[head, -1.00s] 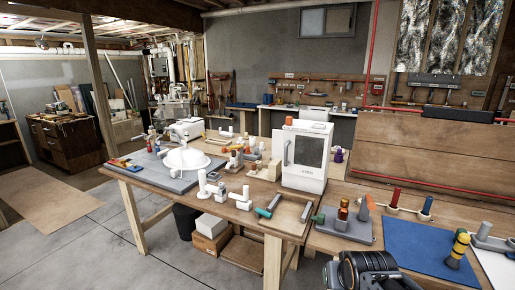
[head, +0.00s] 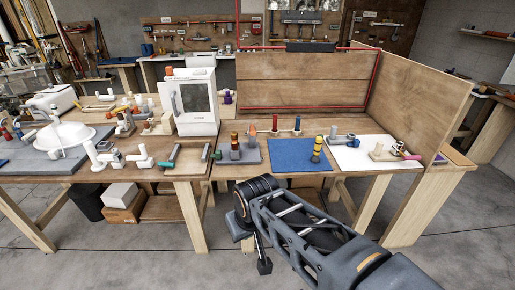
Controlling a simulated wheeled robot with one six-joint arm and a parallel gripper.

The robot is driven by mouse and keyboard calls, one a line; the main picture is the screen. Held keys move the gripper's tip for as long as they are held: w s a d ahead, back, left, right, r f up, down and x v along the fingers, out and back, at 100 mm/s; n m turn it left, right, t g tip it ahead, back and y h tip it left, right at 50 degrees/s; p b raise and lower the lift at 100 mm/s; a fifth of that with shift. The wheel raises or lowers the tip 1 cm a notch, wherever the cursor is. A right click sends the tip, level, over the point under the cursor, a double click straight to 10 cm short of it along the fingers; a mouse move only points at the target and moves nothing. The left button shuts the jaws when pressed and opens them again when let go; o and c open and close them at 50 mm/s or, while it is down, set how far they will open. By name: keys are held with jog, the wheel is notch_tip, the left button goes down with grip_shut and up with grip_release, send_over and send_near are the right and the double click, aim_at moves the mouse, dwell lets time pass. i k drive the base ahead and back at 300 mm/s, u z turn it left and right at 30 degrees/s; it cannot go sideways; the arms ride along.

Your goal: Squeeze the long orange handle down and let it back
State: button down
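An orange tapered piece (head: 249,133) stands on a grey board (head: 252,158) near the middle of the bench, beside a dark reddish post. An orange knob (head: 168,71) sits on top of the white cabinet. A small clamp-like item with an orange and pink part (head: 400,149) stands on the white mat at the right. I cannot tell for sure which of these is the long orange handle. My arm reaches up from the lower right, in front of the bench and apart from it. A dark tip (head: 264,265) hangs below it and may be my gripper; its fingers cannot be made out.
The white cabinet (head: 193,103) stands at the back of the bench. A blue mat (head: 292,156) and a white mat (head: 355,158) lie to the right, with upright pegs around them. Wooden panels (head: 420,100) close off the back and right. Grey floor (head: 120,262) is clear in front.

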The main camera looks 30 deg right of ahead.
aim_at(253, 132)
jog(key=u, duration=0.1)
jog(key=k, duration=0.2)
jog(key=z, duration=1.15)
jog(key=i, duration=1)
jog(key=u, duration=2.15)
